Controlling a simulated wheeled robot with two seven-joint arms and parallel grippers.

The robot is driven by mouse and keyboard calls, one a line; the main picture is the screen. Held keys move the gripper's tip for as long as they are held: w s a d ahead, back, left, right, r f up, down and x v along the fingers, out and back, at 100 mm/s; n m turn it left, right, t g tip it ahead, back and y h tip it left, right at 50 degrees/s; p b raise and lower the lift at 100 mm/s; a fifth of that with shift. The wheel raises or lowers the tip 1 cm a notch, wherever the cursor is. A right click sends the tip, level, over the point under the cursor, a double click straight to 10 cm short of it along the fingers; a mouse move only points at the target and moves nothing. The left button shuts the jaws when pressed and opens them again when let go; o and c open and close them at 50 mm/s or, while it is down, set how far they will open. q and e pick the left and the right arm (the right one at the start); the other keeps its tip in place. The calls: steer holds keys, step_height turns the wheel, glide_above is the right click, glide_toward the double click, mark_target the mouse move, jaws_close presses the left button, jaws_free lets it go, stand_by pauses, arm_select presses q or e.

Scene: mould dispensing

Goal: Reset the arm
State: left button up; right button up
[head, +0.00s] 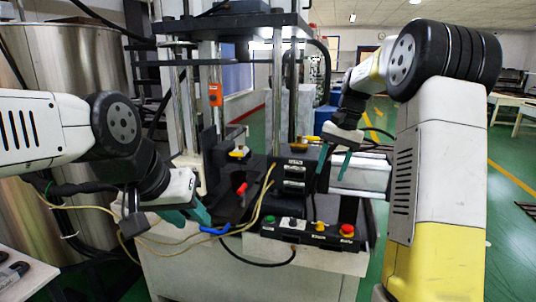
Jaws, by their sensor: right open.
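My left arm comes in from the left, and its gripper (190,214) with teal fingers points down and right in front of the machine. Its fingers overlap in the picture, so whether they are apart is unclear. A blue handle-like piece (215,230) shows just beside its tips; contact cannot be told. My right arm comes in from the right.
The press machine (235,20) with vertical rods stands in the middle. Its button panel (318,233) has a green, a yellow and a red button. A red handle (241,189) and loose tan cables (262,200) lie near the left gripper. A metal tank (60,60) stands behind left.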

steer(key=s+a+r+n+t, duration=0.2)
steer(key=s+r, duration=0.1)
steer(key=s, duration=0.5)
steer(key=s+a+r+n+t, duration=0.1)
steer(key=s+r+t, duration=0.15)
steer(key=s, duration=0.55)
steer(key=s+a+f+n+t, duration=0.2)
steer(key=s+f, duration=0.1)
steer(key=s, duration=0.8)
steer(key=shift+s+n, duration=0.25)
steer(key=shift+n, duration=0.05)
steer(key=shift+c, duration=0.2)
